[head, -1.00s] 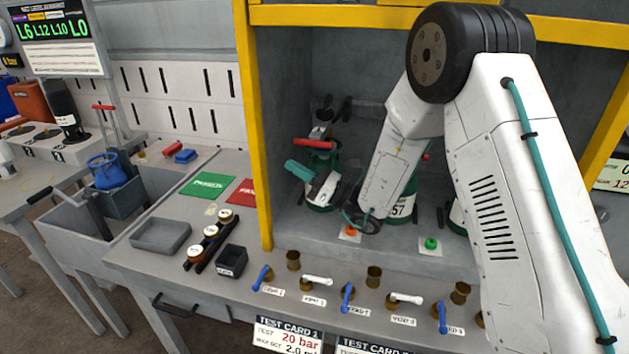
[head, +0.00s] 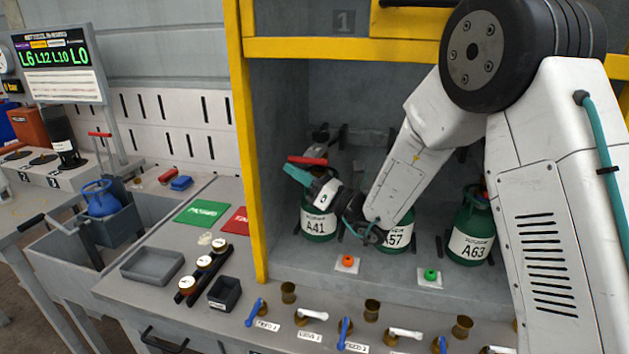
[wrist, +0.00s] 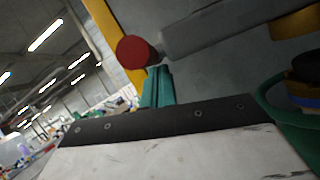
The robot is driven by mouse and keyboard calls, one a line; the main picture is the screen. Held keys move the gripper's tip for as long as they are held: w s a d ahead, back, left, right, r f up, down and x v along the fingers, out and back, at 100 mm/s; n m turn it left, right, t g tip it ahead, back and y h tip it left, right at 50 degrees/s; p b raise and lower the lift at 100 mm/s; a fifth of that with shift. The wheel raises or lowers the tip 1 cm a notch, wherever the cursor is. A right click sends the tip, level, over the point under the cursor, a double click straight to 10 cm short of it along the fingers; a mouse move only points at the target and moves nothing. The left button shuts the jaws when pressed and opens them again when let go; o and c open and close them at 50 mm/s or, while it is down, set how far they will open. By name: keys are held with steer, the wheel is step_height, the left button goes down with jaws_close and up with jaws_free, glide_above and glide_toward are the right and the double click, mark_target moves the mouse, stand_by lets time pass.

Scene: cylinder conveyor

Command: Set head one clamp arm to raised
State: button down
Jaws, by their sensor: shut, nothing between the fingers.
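The head one clamp arm shows in the head view as a red-ended handle (head: 307,160) above the green cylinder A41 (head: 318,226). It lies about level, pointing left. In the wrist view its round red end (wrist: 133,51) and grey bar (wrist: 220,28) run to the upper right. My gripper (head: 296,174) has teal fingers, shut and empty, just below the red handle. In the wrist view the fingertips (wrist: 157,80) are close under the bar beside the red end. I cannot tell whether they touch it. My wrist partly hides the cylinder top and clamp.
A yellow frame post (head: 248,150) stands just left of the bay. Cylinders 57 (head: 396,238) and A63 (head: 472,232) stand to the right. Orange (head: 347,262) and green (head: 430,274) buttons sit in front, with several valve handles along the bench edge.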

steer(key=shift+r, duration=0.3)
steer(key=s+d+f, duration=0.5)
steer(key=d+f, duration=0.2)
steer(key=f, duration=0.1)
stand_by(0.4)
steer(key=shift+r, duration=0.1)
